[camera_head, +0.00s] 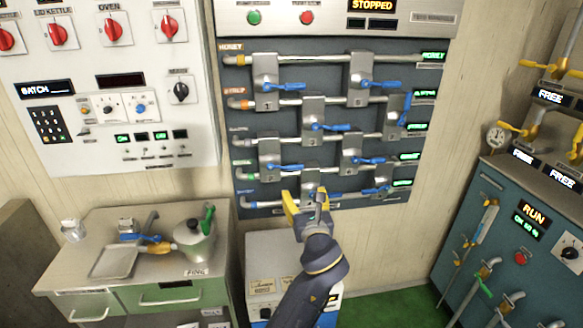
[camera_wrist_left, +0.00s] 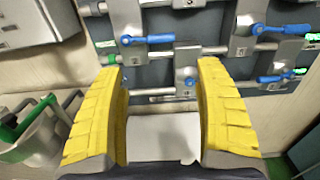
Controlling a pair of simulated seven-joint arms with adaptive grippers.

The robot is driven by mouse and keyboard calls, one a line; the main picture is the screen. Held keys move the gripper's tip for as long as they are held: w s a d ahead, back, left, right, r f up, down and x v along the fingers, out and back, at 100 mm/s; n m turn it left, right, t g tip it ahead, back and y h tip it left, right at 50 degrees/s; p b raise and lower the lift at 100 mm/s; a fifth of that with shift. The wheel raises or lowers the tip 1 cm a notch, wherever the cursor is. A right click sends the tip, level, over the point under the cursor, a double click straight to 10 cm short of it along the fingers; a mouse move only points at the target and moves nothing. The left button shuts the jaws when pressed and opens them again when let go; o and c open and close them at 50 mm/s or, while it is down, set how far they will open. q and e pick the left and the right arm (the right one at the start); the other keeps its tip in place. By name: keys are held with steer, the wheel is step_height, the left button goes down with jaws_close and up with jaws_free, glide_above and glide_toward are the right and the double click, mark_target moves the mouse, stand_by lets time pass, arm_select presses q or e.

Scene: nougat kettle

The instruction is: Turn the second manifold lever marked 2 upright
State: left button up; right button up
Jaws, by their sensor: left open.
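The grey manifold panel (camera_head: 290,60) carries several valve blocks with blue levers on horizontal pipes. The upper-left lever (camera_head: 285,86) on the block marked 1 and the upper-right lever (camera_head: 380,84) lie near horizontal. The centre lever (camera_head: 330,127) is also near horizontal. The lever at the right edge (camera_head: 405,108) is steeply tilted. The other numerals are too small to read surely, so I cannot tell which lever is 2. My left gripper (camera_head: 306,197) is open and empty, in front of the panel's bottom edge.
A teal machine (camera_head: 500,250) with yellow valves stands at the right. The wall between panel and machine is clear.

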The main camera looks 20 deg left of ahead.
mark_target(295, 169)
arm_select(q)
steer(key=x, duration=1.7)
steer(key=shift+w, duration=0.15)
jaws_close()
